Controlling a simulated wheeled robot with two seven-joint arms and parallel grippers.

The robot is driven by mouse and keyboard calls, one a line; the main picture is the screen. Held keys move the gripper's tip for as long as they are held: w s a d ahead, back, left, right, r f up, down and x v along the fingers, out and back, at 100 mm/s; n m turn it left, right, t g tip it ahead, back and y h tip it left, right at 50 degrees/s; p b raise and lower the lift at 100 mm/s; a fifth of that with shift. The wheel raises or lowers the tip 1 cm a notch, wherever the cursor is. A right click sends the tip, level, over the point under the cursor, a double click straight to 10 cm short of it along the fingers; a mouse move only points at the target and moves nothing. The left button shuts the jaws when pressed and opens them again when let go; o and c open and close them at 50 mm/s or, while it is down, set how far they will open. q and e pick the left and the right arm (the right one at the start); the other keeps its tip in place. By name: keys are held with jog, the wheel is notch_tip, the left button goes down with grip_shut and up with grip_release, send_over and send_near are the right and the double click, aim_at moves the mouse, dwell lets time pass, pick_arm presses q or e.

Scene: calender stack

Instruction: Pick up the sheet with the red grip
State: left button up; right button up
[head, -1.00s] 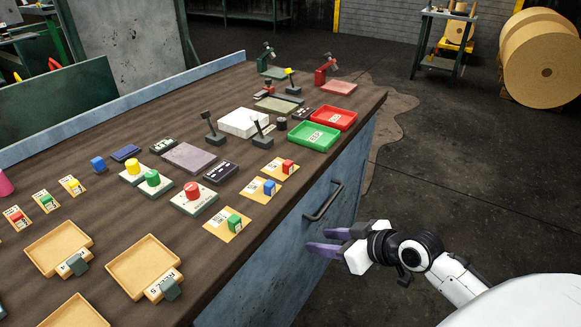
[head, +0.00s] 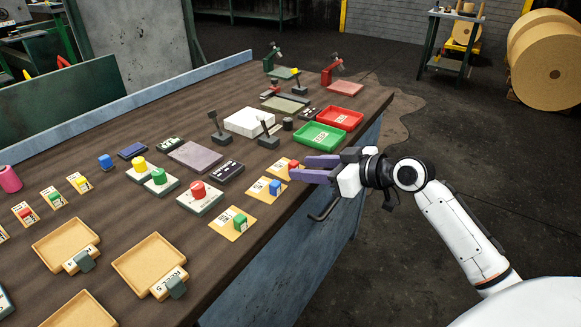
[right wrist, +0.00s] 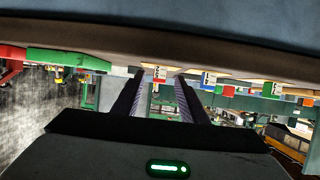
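A yellow sheet (head: 279,164) with a red grip (head: 292,165) lies near the table's front right edge in the head view. The fingers partly cover its right side. My right gripper (head: 302,168) is open, its two purple fingers apart and pointing left at the red grip. In the right wrist view, the red grip (right wrist: 160,74) shows small between the two fingers (right wrist: 160,80). I cannot tell whether the fingers touch it. Another sheet with a red grip (head: 26,214) lies at the far left. My left gripper is not in view.
Sheets with a blue grip (head: 274,187) and a green grip (head: 240,222) lie nearer along the same edge. A green tray (head: 320,136) and a red tray (head: 340,118) stand just behind. A drawer handle (head: 325,208) juts out below the edge.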

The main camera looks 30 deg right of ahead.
jog(key=shift+x, duration=1.05)
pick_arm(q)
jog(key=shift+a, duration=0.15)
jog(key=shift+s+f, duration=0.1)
pick_arm(e)
grip_shut()
pick_arm(q)
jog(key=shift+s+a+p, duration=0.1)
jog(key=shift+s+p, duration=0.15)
jog(key=shift+p, duration=0.2)
pick_arm(e)
notch_tip(320, 180, up, 10)
